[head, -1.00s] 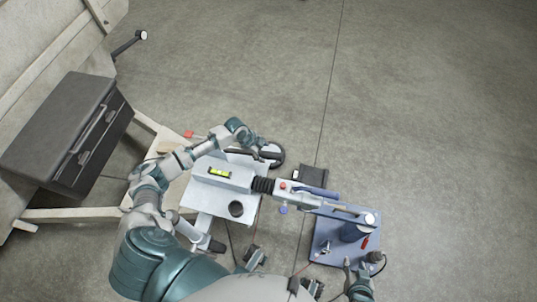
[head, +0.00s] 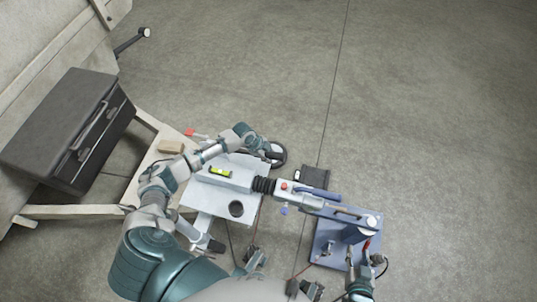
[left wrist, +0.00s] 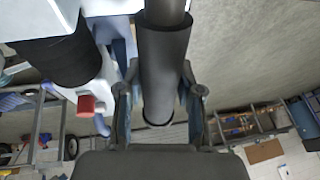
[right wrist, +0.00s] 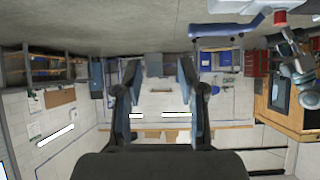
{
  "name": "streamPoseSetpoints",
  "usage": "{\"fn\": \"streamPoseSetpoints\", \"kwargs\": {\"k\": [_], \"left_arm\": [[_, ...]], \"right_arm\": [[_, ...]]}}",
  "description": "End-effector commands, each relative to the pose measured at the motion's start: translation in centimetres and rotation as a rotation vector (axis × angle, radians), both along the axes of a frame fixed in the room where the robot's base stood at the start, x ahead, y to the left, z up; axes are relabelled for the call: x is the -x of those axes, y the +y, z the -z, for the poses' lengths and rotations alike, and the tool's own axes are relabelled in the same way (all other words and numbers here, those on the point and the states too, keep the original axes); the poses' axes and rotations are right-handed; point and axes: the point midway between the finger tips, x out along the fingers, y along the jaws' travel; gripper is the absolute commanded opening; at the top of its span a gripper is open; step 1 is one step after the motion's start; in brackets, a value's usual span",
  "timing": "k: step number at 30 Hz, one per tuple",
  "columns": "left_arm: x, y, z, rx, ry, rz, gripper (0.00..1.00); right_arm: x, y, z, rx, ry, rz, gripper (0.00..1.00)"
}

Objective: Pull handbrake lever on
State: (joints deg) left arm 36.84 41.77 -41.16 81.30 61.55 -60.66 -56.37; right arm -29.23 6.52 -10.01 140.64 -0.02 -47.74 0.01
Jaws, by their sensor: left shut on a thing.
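The handbrake lever's dark cylindrical grip (left wrist: 165,70) runs between the fingers of my left gripper (left wrist: 160,95) in the left wrist view. The fingers are shut on it. My right gripper (right wrist: 158,75) is open and empty in the right wrist view. In the head view my right gripper (head: 359,258) is low, near the blue stand.
The coupling head (head: 295,191) with a black bellows extends right over a blue stand (head: 335,252). A dark box (head: 65,130) stands on the frame at left. Floor beyond is clear.

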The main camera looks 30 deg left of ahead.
Motion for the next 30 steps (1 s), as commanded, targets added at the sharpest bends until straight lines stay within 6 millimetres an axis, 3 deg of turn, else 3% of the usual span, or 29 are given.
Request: {"fn": "streamPoseSetpoints", "kwargs": {"k": [8, 19, 30], "left_arm": [[-0.1, 0.1, -0.8, 0.028, -0.010, -0.001, 0.00], [0.3, 1.5, -6.4, 0.247, -0.068, -0.004, 0.00], [1.6, 6.5, -12.7, 0.567, -0.148, -0.006, 0.00]], "right_arm": [[0.1, 0.0, 0.0, 0.002, 0.012, 0.000, 0.40], [1.3, -0.7, 1.1, 0.023, 0.088, 0.006, 0.40], [-3.3, 1.5, -3.7, -0.090, -0.328, -0.009, 0.40]]}}
